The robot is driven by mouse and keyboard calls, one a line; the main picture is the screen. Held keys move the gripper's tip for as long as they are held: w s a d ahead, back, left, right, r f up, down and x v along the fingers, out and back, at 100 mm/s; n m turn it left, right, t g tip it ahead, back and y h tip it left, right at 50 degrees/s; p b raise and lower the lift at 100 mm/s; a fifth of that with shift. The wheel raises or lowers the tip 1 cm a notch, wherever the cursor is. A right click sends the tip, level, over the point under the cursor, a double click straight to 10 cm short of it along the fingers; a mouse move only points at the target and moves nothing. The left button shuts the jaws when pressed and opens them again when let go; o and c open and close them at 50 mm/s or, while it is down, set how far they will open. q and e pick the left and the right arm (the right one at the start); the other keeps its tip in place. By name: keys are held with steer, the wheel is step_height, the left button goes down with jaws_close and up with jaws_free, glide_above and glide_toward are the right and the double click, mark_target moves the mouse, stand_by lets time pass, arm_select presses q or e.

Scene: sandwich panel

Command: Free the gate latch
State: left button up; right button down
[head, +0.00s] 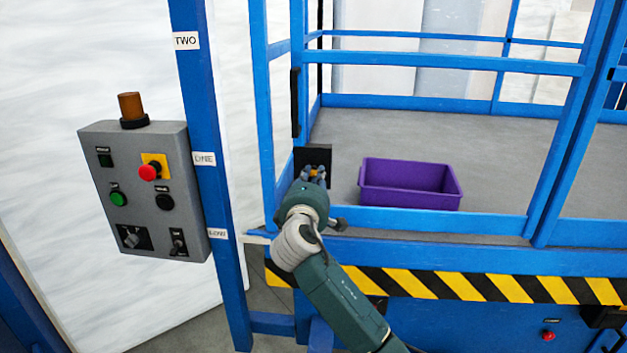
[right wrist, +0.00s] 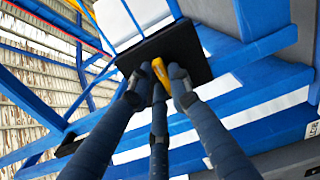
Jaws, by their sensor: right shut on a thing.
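The gate latch is a black plate (head: 322,156) on the blue gate's left post, with a small yellow part at its middle. In the right wrist view the black plate (right wrist: 186,62) fills the upper middle, and the yellow latch handle (right wrist: 160,71) stands out between the fingers. My right gripper (head: 313,174) is at the plate in the head view; its fingers (right wrist: 158,88) are closed around the yellow handle in the right wrist view. The fingers and wrist hide part of the latch in the head view. My left gripper is in neither view.
A purple bin (head: 410,196) stands on the grey platform floor behind the lower blue rail (head: 440,220). A grey control box (head: 145,190) with buttons hangs at left beside a blue post (head: 205,110). A black-and-yellow striped edge (head: 450,285) runs below the gate.

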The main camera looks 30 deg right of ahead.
stand_by(0.5)
steer(key=c, duration=1.6)
jaws_free()
steer(key=shift+s+a, duration=0.15)
steer(key=v, duration=1.1)
steer(key=shift+s+a, duration=0.2)
